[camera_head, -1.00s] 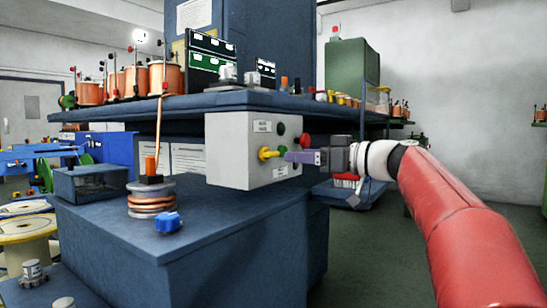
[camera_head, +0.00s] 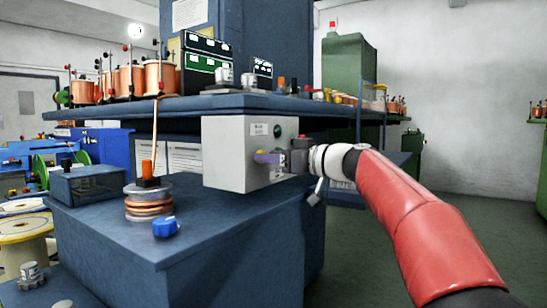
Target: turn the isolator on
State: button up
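A pale grey control box (camera_head: 224,155) hangs under the edge of the blue bench shelf. Its right-hand face carries a green button (camera_head: 278,130) and a yellow isolator handle (camera_head: 260,153), of which only a small part shows. The red button and the lower part of that face are mostly hidden by my gripper and wrist.
The blue shelf (camera_head: 190,105) runs just above the box, with copper spools (camera_head: 161,76) and meters on it. A blue cabinet (camera_head: 255,215) stands below, bearing a small coil stack (camera_head: 148,207) and a blue knob (camera_head: 165,227). Floor at right is clear.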

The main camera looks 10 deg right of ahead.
jog(key=c, duration=0.5)
jog(key=shift+c, duration=0.2)
jog(key=shift+m, duration=0.4)
jog(key=shift+w+d+f+m+p, duration=0.1)
jog(key=shift+m+p, duration=0.05)
jog(key=shift+m, duration=3.9)
jog(key=shift+d+f+m+p, duration=0.1)
jog(key=shift+m+p, duration=0.05)
jog(key=shift+m, duration=3.9)
jog(key=o, duration=1)
